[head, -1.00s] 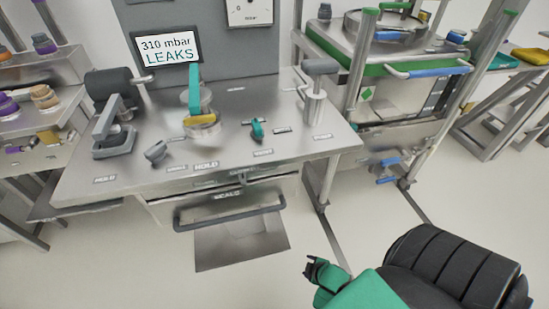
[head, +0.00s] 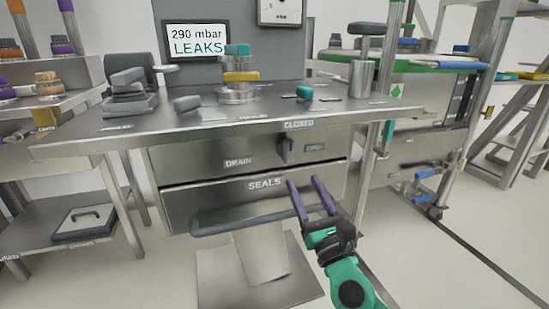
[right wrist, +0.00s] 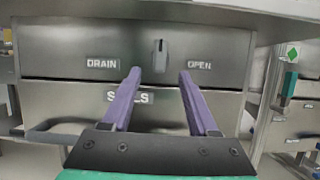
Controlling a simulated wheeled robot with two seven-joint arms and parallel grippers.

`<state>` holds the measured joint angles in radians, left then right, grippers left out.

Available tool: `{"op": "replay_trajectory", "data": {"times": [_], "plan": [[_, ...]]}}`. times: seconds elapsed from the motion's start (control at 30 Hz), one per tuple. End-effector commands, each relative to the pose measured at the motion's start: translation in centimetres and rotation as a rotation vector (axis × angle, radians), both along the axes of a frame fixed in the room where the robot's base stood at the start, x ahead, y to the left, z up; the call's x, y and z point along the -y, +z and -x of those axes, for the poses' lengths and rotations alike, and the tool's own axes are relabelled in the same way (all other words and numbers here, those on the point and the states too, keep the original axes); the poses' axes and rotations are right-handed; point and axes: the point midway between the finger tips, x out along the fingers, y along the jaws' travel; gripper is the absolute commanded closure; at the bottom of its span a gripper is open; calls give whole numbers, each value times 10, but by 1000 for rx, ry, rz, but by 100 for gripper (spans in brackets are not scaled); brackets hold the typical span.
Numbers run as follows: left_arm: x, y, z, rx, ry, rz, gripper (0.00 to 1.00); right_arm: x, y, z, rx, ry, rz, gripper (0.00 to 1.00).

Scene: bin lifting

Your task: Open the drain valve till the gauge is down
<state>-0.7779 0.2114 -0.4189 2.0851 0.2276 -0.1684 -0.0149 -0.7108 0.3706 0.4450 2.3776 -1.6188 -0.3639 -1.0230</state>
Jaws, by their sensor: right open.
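The drain valve is a small grey lever (head: 284,150) on the bench's front panel, between the labels DRAIN and OPEN and below CLOSED. It stands upright, and it also shows in the right wrist view (right wrist: 160,55). My right gripper (head: 304,181) is open and empty, below and in front of the lever; in the right wrist view its two purple fingers (right wrist: 160,73) point at the panel with the lever between and beyond their tips. The white gauge (head: 281,10) is cut off at the top edge. A display (head: 196,40) reads 290 mbar LEAKS. My left gripper is not in view.
Below the valve is a drawer (head: 190,200) marked SEALS with a long bar handle (head: 235,220). A metal trolley (head: 425,110) stands to the right.

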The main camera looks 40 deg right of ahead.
Motion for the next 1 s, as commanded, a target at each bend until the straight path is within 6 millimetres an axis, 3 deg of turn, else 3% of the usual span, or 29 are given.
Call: {"op": "replay_trajectory", "data": {"times": [0.17,0.3,0.6,0.77,0.97,1.0], "plan": [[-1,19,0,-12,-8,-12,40,6,18,-17,6,-11,31,40],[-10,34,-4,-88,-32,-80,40,18,34,-49,8,-11,29,40],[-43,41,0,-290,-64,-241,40,39,54,-111,5,-11,26,40],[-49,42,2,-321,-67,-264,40,44,58,-125,2,-9,24,40],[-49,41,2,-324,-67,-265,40,44,57,-126,1,-9,24,40],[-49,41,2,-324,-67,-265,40,44,57,-126,1,-9,24,44]]}}
